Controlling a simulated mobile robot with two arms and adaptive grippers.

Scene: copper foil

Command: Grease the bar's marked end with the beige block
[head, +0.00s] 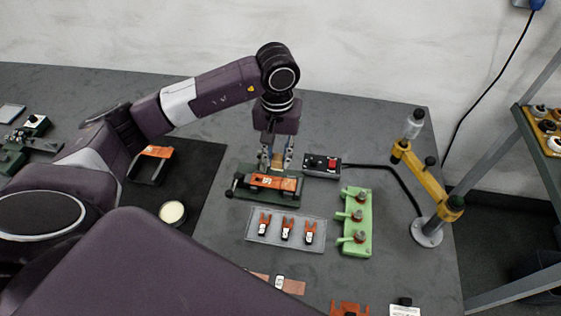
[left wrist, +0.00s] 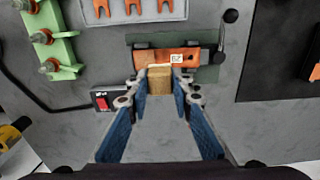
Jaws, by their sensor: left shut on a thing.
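An orange copper bar (head: 288,184) with a white label lies across a dark green fixture with a black lever knob at its left; the bar also shows in the left wrist view (left wrist: 186,50). My left gripper (head: 276,164) points down at the bar's far edge, shut on the beige block (left wrist: 159,88). The block's pale end overlaps the bar's edge in the left wrist view; I cannot tell whether they touch. My right gripper is not in view.
A round tin of cream-coloured stuff (head: 172,212) and an orange-topped black stand (head: 152,165) are on a dark mat at left. A switch box (head: 322,166) with a red button sits close right. A clear tray (head: 257,237), green rack (head: 359,205) and yellow arm (head: 430,185) stand nearby.

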